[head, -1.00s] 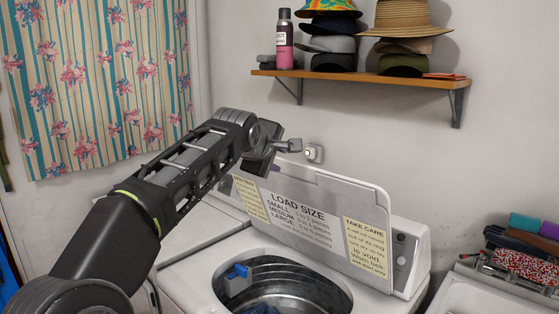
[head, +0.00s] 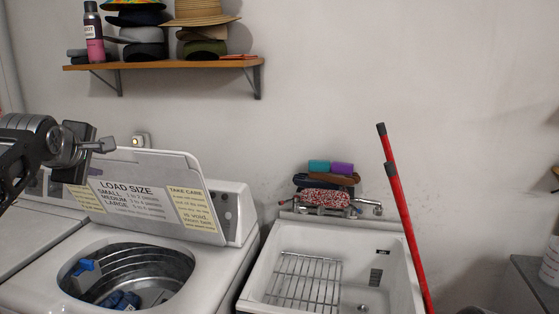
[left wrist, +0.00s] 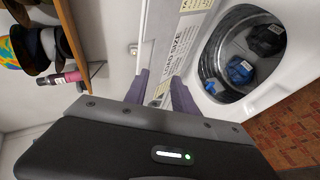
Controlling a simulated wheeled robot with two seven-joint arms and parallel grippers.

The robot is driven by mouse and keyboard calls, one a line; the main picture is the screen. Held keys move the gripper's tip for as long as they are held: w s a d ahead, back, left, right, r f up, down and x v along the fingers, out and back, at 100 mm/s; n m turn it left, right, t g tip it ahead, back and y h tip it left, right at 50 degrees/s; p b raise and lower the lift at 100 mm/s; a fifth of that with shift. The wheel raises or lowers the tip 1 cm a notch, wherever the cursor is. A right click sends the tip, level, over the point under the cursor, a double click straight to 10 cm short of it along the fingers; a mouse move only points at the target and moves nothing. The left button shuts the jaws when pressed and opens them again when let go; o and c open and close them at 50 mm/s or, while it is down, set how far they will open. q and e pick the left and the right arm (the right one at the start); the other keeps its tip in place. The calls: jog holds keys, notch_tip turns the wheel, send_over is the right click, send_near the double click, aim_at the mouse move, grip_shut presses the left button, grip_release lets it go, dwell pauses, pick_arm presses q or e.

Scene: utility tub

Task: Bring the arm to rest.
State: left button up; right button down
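My left arm comes in from the left edge of the head view, raised in front of the white wall. My right arm and gripper are in neither view.
The open washer (head: 216,262) holds dark and blue cloth. A white utility tub (head: 390,250) with a wire rack (head: 304,281) stands right of it. A red-handled pole (head: 405,225) leans there. A wall shelf (head: 165,64) carries hats and a spray can (head: 94,35).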

pick_arm(q)
jog(key=w+d+f+m+h, duration=0.2)
jog(key=w+d+f+m, duration=0.1)
jog(key=d+f+m, duration=0.25)
jog(key=w+d+f+m+h, duration=0.1)
jog(key=w+d+f+m, duration=0.2)
jog(key=d+f+m, duration=0.3)
jog(key=s+d+f+m+g+h, duration=0.15)
jog(key=d+f, duration=0.45)
jog(key=f, duration=0.7)
jog(key=s+d+f+m+g+h, duration=0.1)
jog(key=s+d+f+m, duration=0.15)
jog(key=d+f, duration=0.65)
jog(key=s+d+f+m+g, duration=0.1)
jog(key=s+f+g, duration=0.1)
jog(key=s+f, duration=0.8)
jog(key=s+d+f+m+g, duration=0.15)
jog(key=s+f, duration=0.45)
jog(key=f, duration=0.8)
jog(key=s+d+f+n+g, duration=0.1)
jog(key=s+f+g, duration=0.2)
jog(key=s, duration=0.8)
jog(key=s+d+f+g+h, duration=0.1)
jog(key=s+d+f+g, duration=0.1)
jog(key=s+f, duration=0.6)
jog(key=s, duration=0.4)
jog(key=shift+f+n+g, duration=0.2)
jog(key=shift+n+g, duration=0.2)
jog(key=shift+s, duration=0.1)
